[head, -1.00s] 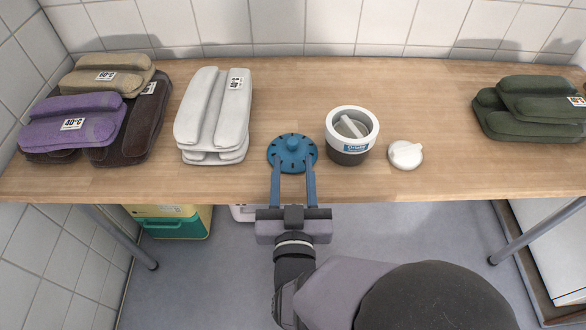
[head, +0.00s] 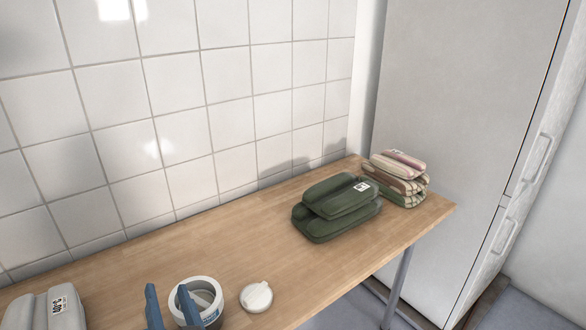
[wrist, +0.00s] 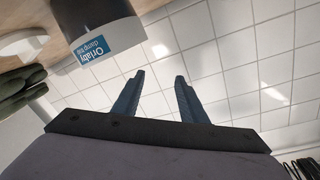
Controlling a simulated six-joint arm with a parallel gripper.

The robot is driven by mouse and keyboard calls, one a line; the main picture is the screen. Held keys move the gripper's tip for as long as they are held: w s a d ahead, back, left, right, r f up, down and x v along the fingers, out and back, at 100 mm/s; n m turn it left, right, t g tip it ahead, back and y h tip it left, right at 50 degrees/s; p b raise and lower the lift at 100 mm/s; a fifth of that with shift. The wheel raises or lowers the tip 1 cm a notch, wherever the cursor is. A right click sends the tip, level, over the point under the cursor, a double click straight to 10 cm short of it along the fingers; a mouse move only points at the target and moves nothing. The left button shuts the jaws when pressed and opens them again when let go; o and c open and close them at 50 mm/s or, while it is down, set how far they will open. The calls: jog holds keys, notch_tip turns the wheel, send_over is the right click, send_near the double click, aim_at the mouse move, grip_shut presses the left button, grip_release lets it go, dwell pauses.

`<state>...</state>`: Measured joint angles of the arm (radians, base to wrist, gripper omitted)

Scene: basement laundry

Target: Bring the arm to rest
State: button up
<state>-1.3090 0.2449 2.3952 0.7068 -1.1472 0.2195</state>
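My gripper (head: 167,288) shows at the bottom left of the head view as two blue fingers pointing up. In the wrist view my gripper (wrist: 159,78) is open, with a clear gap and only wall tiles seen between the fingers. In the head view the right finger partly covers a white-rimmed pot (head: 208,288) on the table. The pot (wrist: 100,20) also shows in the wrist view, dark with a blue label, close beside the fingers. I cannot tell whether they touch. The rest of my arm is out of the head view.
A white knobbed lid (head: 257,297) lies right of the pot on the wooden table (head: 235,240). A green folded stack (head: 335,210) and a striped stack (head: 402,178) are farther right; a light stack (head: 45,308) is at bottom left. A tall grey cabinet (head: 460,120) stands beyond the table.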

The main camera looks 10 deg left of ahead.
jog(key=w+d+r, duration=0.1)
jog(key=w+m, duration=0.1)
jog(key=w, duration=0.1)
jog(key=w+d+r+m+h, duration=0.1)
jog(key=w, duration=0.1)
jog(key=shift+d+r+p, duration=0.3)
jog(key=w+d+f+m+g+h, duration=0.1)
jog(key=w+d+f+h, duration=0.1)
jog(key=d, duration=0.5)
jog(key=w+d+f+m+g+h, duration=0.1)
jog(key=w+d+f, duration=0.3)
jog(key=d, duration=0.4)
jog(key=w+d+f+m+g+h, duration=0.2)
jog(key=w+d+f+h, duration=0.1)
jog(key=d, duration=0.4)
jog(key=shift+w+d+f+m+h+b, duration=0.3)
jog(key=shift+w+d+f+m, duration=0.1)
jog(key=shift+w+f, duration=0.25)
jog(key=s+d+f+n+g+h+b, duration=0.3)
jog(key=s+d+f+n+g+b, duration=0.45)
jog(key=s+d+f, duration=1.05)
notch_tip(320, 180, up, 32)
jog(key=s+m+g+p, duration=0.2)
jog(key=p, duration=2.8)
jog(key=shift+a, duration=0.2)
